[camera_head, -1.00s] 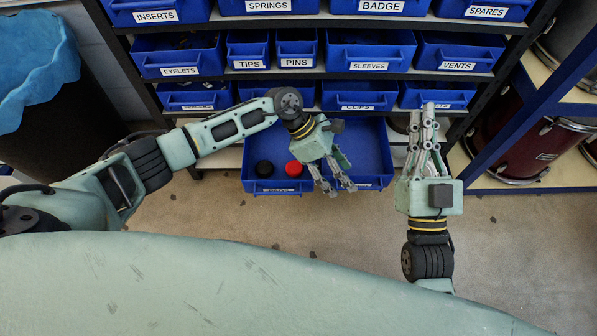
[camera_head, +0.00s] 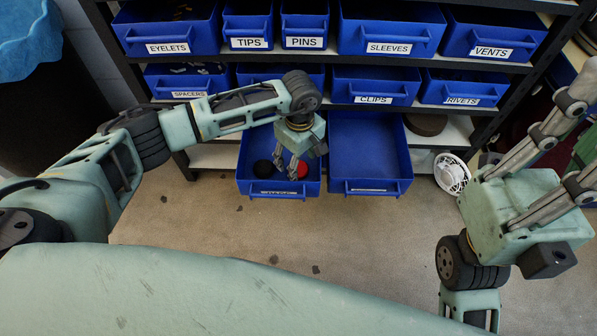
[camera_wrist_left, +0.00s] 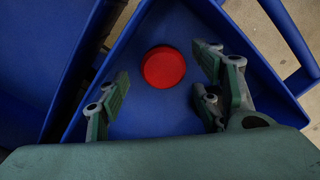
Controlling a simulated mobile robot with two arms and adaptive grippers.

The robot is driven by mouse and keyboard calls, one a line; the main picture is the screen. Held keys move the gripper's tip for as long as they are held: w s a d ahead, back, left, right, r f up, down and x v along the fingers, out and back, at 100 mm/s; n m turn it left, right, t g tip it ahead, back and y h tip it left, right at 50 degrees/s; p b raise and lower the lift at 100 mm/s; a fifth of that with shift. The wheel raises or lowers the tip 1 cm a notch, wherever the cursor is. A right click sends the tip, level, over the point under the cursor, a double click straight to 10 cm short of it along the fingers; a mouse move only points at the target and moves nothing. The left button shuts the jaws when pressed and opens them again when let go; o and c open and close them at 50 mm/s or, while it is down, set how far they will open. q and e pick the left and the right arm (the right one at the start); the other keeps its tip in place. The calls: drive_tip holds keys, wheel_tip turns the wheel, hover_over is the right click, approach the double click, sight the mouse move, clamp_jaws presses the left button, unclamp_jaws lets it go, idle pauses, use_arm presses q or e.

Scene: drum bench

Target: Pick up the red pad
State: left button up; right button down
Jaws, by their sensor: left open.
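The red pad (camera_head: 302,169) is a round disc lying in the left of two pulled-out blue bins (camera_head: 258,189). My left gripper (camera_head: 285,168) points down into this bin from above, its fingers close to the pad's left side in the head view. In the left wrist view the red pad (camera_wrist_left: 163,67) lies flat on the bin floor, in the space between the spread fingers of my left gripper (camera_wrist_left: 163,78). The gripper is open and empty. My right gripper (camera_head: 550,150) is at the right, away from the bins; its fingertips are cut off by the picture edge.
The right pulled-out bin (camera_head: 365,145) looks empty. Labelled blue bins fill the shelves above. A white fan-like object (camera_head: 451,173) is right of the bins. Floor in front is clear.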

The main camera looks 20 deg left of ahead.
use_arm(q)
wheel_tip(320, 180, down, 2)
drive_tip(key=shift+f, duration=0.1)
drive_tip(key=c, duration=1.2)
